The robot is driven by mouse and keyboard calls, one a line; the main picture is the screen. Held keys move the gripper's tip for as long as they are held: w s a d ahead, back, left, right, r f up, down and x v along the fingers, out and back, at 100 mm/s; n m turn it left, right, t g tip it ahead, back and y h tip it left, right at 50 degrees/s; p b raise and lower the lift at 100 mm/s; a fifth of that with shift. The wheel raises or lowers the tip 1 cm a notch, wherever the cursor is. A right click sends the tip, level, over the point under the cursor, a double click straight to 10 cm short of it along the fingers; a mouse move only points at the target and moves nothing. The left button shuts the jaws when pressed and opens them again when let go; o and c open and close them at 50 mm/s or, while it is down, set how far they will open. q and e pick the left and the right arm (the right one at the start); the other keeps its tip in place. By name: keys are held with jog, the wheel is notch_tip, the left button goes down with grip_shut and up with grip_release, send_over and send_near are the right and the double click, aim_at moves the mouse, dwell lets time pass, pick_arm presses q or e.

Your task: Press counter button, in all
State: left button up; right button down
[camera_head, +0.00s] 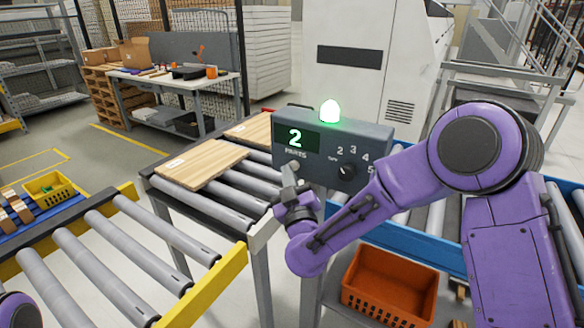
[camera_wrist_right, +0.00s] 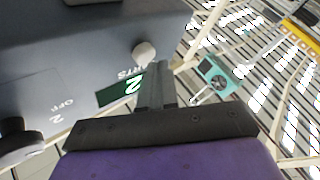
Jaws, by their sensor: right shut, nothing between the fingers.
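The grey counter box (camera_head: 375,142) stands at the edge of the roller conveyor, with a lit green lamp (camera_head: 330,111) on top. Its display (camera_head: 296,138) reads a green 2 above the word PARTS. A dark rotary knob (camera_head: 347,172) with numbers around it sits on the right of the panel. The pale round button (camera_wrist_right: 145,54) shows in the right wrist view, just beyond my fingertips. My right gripper (camera_head: 290,172) is shut and empty, its tips at the button below the display; I cannot tell whether they touch. My left gripper is out of view.
Wooden boards (camera_head: 200,165) lie on the rollers left of the box. An orange crate (camera_head: 388,284) sits below on the right. A yellow-edged roller conveyor (camera_head: 120,250) fills the lower left. A workbench (camera_head: 175,84) stands behind.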

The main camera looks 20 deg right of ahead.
jog(key=shift+w+d, duration=0.25)
jog(key=shift+d, duration=0.15)
dwell(0.8)
jog(key=shift+s+a, duration=0.55)
jog(key=shift+a, duration=0.2)
jog(key=shift+s+a+b, duration=0.25)
jog(key=shift+s+a, duration=0.55)
jog(key=shift+a, duration=0.2)
jog(key=shift+s+a+b, duration=0.25)
jog(key=shift+s+a, duration=0.5)
jog(key=shift+a, duration=0.2)
